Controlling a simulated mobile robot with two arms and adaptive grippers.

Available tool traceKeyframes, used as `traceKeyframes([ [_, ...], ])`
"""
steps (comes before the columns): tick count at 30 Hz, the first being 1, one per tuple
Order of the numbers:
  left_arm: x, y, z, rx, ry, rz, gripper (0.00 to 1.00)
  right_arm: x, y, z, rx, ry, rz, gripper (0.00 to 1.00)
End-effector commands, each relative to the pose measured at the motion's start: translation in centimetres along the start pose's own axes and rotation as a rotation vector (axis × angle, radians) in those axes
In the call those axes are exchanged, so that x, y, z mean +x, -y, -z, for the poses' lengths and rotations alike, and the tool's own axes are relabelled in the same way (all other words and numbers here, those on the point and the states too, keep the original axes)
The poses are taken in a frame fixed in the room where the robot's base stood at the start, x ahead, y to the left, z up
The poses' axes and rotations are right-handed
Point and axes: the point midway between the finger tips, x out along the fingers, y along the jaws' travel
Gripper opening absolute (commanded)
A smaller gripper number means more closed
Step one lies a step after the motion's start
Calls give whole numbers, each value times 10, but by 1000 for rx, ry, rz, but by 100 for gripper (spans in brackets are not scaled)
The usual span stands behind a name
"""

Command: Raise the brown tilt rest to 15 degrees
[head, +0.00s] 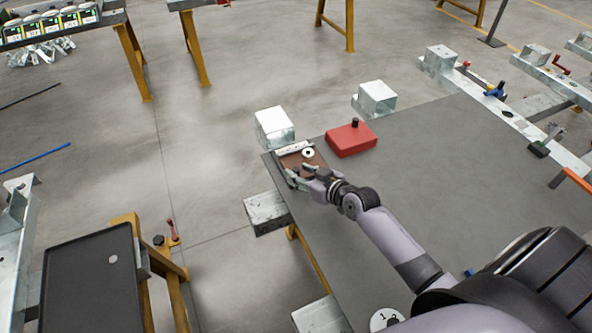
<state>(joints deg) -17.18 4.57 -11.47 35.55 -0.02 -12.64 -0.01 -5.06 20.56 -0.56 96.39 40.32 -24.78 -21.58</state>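The brown tilt rest (317,159) is at the left corner of the grey table in the head view. It has a pale strip along its far edge and a white disc with a dark centre (308,153) on it. Its tilt angle is too small to read. My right gripper (295,173) is at the near side of the rest, with its fingers over or against the brown surface. The fingers seem a little apart, but I cannot tell whether they hold the rest's edge. The gripper covers part of the rest. My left gripper is not in view.
A red block with a black knob (351,139) stands just right of the rest. Metal blocks (274,128) and (375,98) stand by the far edge of the grey table (440,150). The middle of the table is clear. A dark tray (90,280) is at lower left.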

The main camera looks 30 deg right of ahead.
Motion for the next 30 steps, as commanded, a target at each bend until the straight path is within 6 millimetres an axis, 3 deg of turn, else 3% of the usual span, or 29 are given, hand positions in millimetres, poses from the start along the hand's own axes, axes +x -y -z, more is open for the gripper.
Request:
traceKeyframes([
  [6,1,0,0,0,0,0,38,22,0,0,-1,0,-1,38],
  [16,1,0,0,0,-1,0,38,25,0,0,-1,1,0,38],
  [30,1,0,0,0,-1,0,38,25,-2,0,-2,0,-3,7],
])
